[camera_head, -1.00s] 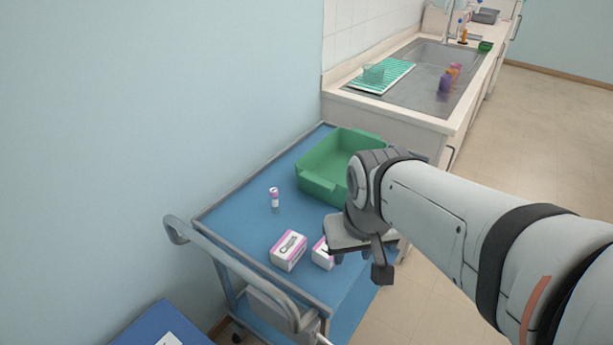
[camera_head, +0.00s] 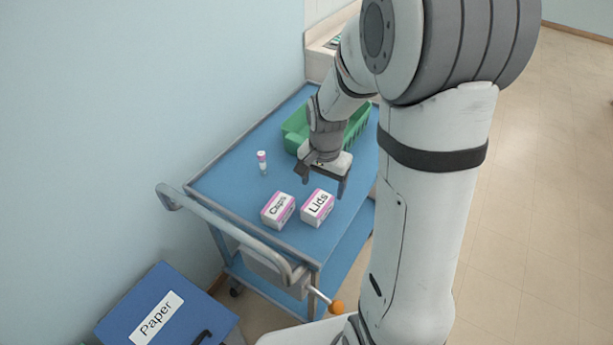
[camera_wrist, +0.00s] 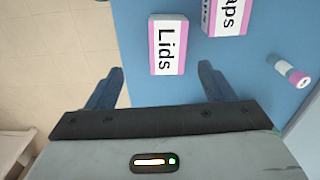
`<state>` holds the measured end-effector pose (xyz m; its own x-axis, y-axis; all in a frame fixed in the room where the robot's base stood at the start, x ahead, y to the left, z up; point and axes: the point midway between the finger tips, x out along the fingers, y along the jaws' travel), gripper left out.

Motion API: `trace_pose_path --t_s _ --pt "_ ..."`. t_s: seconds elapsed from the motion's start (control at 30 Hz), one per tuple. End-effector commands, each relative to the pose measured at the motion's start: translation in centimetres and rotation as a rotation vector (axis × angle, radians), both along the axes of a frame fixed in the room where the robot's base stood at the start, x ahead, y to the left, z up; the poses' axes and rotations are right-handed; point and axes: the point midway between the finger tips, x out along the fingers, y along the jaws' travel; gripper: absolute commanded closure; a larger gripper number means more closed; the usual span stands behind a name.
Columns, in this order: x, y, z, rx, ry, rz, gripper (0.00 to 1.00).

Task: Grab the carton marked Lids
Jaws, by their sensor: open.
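The carton marked Lids (camera_head: 317,208) is a white box with pink edges, standing on the blue cart top. In the wrist view the Lids carton (camera_wrist: 168,45) lies ahead of the fingertips, clear of them. My gripper (camera_head: 324,190) is open and empty, above the cart just behind the Lids carton in the head view. In the wrist view my gripper (camera_wrist: 161,78) shows its two fingers spread apart, with bare blue surface between them.
A similar carton marked Caps (camera_head: 278,210) stands close to the left of Lids. A small pink-capped vial (camera_head: 262,162) stands farther back. A green bin (camera_head: 296,132) is behind my gripper. The cart (camera_head: 225,190) has a raised rim and handle. A blue Paper box (camera_head: 187,322) is at lower left.

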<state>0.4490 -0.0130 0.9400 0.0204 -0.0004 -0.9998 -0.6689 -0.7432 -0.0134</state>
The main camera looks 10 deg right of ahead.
Motion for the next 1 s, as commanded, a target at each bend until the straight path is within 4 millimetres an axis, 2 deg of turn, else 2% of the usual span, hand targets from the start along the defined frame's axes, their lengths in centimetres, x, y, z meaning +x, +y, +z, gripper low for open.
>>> trace_pose_path --t_s 0.23,0.8,1.0 --pt "1.2 -0.1 -2.5 0.001 0.023 -0.085 0.25" --pt "1.2 0.7 -9.1 0.001 0.025 -0.084 0.25" --pt "1.2 0.7 -9.7 0.001 0.02 -0.084 0.25"
